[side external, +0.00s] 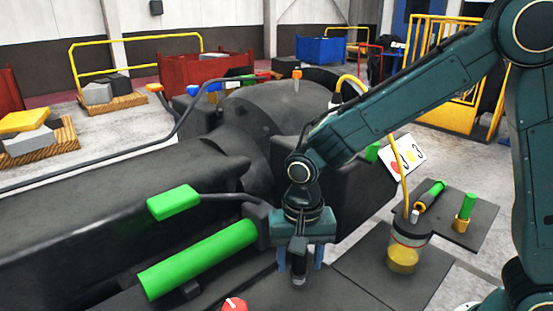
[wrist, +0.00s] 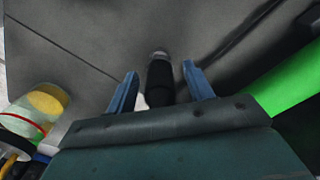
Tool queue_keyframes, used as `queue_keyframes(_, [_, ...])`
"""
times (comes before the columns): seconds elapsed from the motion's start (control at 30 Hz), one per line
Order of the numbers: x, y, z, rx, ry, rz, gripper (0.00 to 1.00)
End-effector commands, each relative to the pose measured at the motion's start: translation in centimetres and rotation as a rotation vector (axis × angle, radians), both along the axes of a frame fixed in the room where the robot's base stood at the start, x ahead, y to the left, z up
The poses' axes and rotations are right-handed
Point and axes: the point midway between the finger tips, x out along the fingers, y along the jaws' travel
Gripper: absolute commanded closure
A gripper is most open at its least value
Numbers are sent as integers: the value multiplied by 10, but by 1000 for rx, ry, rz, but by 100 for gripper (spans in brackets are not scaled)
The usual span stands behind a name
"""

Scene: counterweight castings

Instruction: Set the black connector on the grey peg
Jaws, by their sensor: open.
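The black connector (side external: 299,264) is a dark cylinder, roughly upright in the side view, with a light grey piece (side external: 299,282) at its lower end. In the wrist view the connector (wrist: 160,82) lies between the fingers, with the grey piece (wrist: 160,54) at its far end. I cannot tell whether this grey piece is the connector's own tip or the grey peg. My gripper (side external: 299,257) is open, its blue fingers on either side of the connector. In the wrist view my gripper (wrist: 161,84) shows a gap at each finger.
A large green cylinder (side external: 198,260) and green-ended lever (side external: 174,202) are close left of my gripper. A red knob (side external: 234,304) is in front. A clear jar with yellow contents (side external: 404,258) stands right, near a plate with green cylinders (side external: 468,207). A dark casting (side external: 290,115) rises behind.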

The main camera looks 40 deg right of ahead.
Motion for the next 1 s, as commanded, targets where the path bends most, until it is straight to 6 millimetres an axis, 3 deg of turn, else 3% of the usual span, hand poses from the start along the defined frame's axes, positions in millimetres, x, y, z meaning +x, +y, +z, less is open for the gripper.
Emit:
queue_keyframes(0.7, [1, 0, 110, 2, -4, 0, 48])
queue_keyframes(1.0, [0, 0, 126, 0, -1, 0, 48])
